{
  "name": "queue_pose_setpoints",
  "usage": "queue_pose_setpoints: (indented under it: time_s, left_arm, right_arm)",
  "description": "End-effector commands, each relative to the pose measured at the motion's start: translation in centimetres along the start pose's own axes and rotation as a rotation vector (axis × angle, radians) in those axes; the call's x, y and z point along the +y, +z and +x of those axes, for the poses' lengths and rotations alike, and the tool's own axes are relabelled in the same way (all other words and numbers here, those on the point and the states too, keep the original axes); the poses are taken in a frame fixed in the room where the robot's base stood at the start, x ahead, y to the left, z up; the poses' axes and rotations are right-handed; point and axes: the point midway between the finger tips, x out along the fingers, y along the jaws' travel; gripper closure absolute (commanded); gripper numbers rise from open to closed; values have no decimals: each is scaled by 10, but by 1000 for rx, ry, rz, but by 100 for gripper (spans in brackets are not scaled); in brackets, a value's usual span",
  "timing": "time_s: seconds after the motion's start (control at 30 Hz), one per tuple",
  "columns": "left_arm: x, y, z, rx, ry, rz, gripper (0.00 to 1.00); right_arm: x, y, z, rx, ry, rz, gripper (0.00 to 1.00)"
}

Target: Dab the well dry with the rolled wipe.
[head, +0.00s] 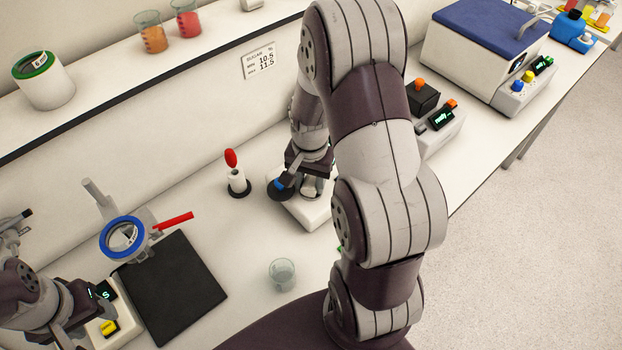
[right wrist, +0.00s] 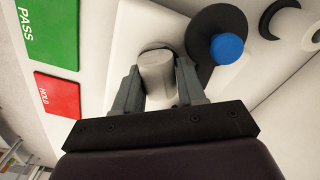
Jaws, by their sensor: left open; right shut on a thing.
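My right gripper (right wrist: 157,85) is shut on the rolled wipe (right wrist: 156,72), a short white roll. Its end is over the white instrument (right wrist: 130,30), where part of a dark ring shows behind it. The well itself is hidden by the wipe, and I cannot tell if they touch. A dark round lid with a blue knob (right wrist: 227,48) is swung open beside it. In the head view my right gripper (head: 308,184) is low over the instrument (head: 311,214), partly hidden by my arm. My left gripper (head: 76,318) is open and empty at the lower left.
Green PASS (right wrist: 48,32) and red HOLD (right wrist: 58,94) pads lie beside the instrument. A white holder with a red-topped item (head: 237,180) stands to its left. A glass beaker (head: 282,274), a black mat (head: 174,288) and a blue-ringed magnifier (head: 124,238) are nearby.

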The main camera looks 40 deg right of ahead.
Motion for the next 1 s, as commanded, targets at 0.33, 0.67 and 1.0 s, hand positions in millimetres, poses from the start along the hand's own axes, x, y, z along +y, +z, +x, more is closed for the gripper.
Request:
queue_pose_setpoints:
  time_s: [0.33,0.67,1.0]
  left_arm:
    - [0,0,-4,0,0,0,48]
    - [0,-1,-6,0,0,0,48]
    - [0,-1,-7,0,0,0,48]
  right_arm:
    - [-2,-1,-1,-1,1,0,89]
    - [8,5,0,0,0,0,89]
    - [3,8,1,-1,0,-1,89]
